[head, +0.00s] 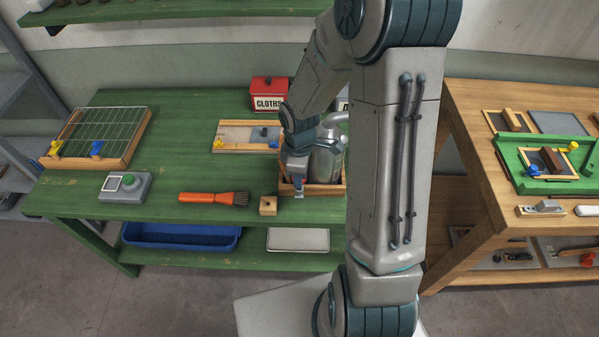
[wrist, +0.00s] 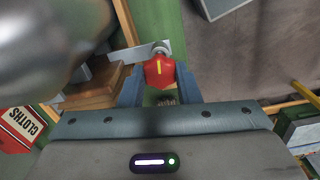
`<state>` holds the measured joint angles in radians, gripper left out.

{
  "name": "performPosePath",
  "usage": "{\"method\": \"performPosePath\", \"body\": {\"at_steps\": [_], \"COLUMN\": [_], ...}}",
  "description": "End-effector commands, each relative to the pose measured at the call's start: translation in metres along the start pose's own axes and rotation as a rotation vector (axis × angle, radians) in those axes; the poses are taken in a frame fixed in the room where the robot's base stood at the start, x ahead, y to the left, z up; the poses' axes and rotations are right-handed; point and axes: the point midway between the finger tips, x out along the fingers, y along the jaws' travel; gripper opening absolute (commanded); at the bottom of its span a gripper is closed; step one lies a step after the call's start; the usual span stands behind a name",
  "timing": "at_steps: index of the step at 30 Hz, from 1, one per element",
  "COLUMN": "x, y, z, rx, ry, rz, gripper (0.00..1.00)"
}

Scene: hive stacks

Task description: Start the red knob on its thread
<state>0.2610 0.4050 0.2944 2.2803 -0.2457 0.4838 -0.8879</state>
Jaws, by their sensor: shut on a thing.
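The red knob (wrist: 159,73) has a yellow stripe and sits between the two fingers of my gripper (wrist: 160,82) in the wrist view. My gripper is shut on it. Just beyond the knob is a pale metal plate (wrist: 132,53) with a rounded metal end at the knob's far side. I cannot tell whether the knob touches the thread or is engaged on it. In the head view my gripper (head: 296,176) is low over the front of the green bench, beside a wooden crate (head: 318,188). The knob cannot be made out there.
A metal can (head: 327,163) stands in the crate, close to my gripper. A small wooden block (head: 268,206) and an orange-handled brush (head: 212,198) lie to the left. A red cloths box (head: 268,94) stands behind.

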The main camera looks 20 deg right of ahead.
Motion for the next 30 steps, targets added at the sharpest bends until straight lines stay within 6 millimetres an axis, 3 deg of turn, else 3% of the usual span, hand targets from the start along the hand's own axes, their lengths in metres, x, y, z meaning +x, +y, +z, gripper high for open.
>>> {"method": "performPosePath", "body": {"at_steps": [30], "x": [0.0091], "y": [0.0], "z": [0.0], "rx": [0.0], "ry": [0.0], "rz": [0.0], "gripper": [0.03]}}
